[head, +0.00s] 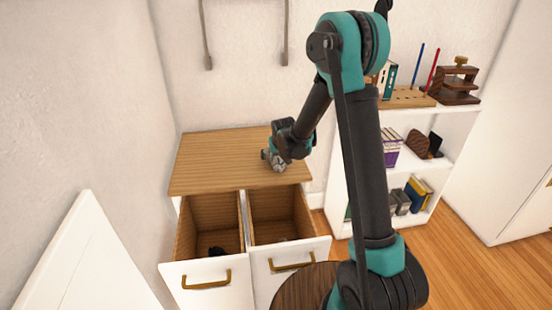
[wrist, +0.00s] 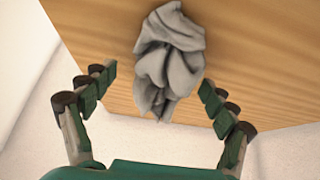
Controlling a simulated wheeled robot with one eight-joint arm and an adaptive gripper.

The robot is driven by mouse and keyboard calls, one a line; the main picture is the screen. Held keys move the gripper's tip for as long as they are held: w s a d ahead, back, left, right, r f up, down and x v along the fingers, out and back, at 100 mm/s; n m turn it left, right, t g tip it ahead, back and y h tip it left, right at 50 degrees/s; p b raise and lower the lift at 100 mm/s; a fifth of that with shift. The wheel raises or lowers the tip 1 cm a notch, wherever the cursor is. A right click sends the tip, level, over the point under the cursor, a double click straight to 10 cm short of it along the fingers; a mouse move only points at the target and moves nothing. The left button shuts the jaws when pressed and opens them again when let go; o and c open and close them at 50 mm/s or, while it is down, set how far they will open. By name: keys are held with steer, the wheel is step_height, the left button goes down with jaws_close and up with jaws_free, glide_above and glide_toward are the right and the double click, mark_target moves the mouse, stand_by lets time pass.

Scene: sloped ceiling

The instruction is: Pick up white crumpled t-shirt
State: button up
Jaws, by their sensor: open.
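The white crumpled t-shirt (wrist: 168,65) lies on the wooden top of the drawer cabinet in the wrist view, where it looks light grey and bunched up. In the head view only a small greyish part of it (head: 278,162) shows, beside my gripper (head: 272,158). In the wrist view my gripper (wrist: 160,92) is open, with one finger to the left of the shirt and one to the right. The shirt sits between and beyond the fingertips, and neither finger appears to touch it.
The cabinet top (head: 215,160) is otherwise clear. Two drawers below stand open, the left (head: 205,275) holding a dark item. A white shelf unit (head: 455,125) with books and tools stands to the right. A round dark wooden surface (head: 300,290) is in front.

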steer(key=shift+c, duration=0.6)
steer(key=c, duration=1.2)
steer(key=shift+r, duration=0.1)
steer(key=shift+c, duration=0.2)
step_height(320, 180, up, 20)
